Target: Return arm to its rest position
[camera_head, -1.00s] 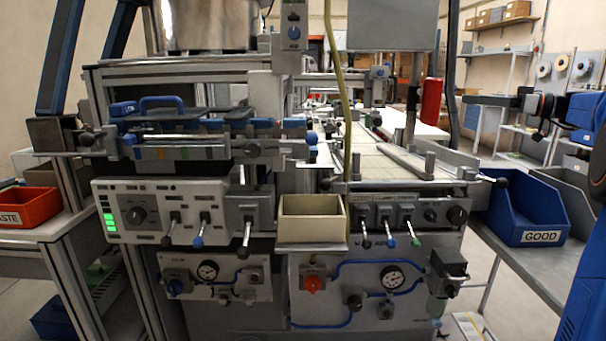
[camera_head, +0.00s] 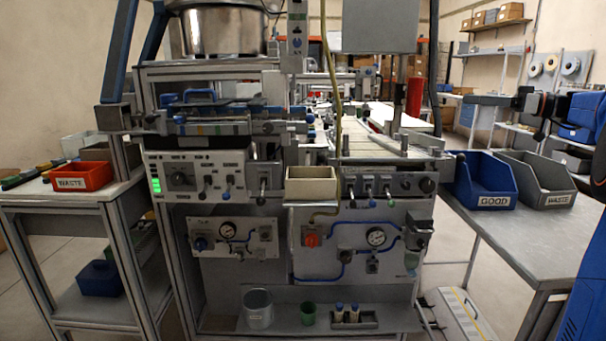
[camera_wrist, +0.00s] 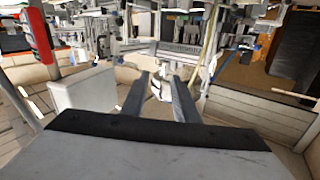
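My gripper (camera_head: 476,100) shows at the right of the head view, held level at the end of my blue and black arm and pointing left. In the wrist view, its two dark fingers (camera_wrist: 160,92) stand apart with nothing between them. The gripper is open and empty. It is in the air, appearing above the blue GOOD bin (camera_head: 494,202) in the picture and touching nothing that I can see. Part of my arm is cut off by the right edge.
The machine (camera_head: 215,167) fills the middle. A grey WASTE bin (camera_head: 560,199) stands beside the GOOD bin on the right table (camera_head: 520,242). A red WASTE bin (camera_head: 82,180) is on the left table. A beige tray (camera_head: 311,189) is on the machine's front. Some floor is clear at lower left.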

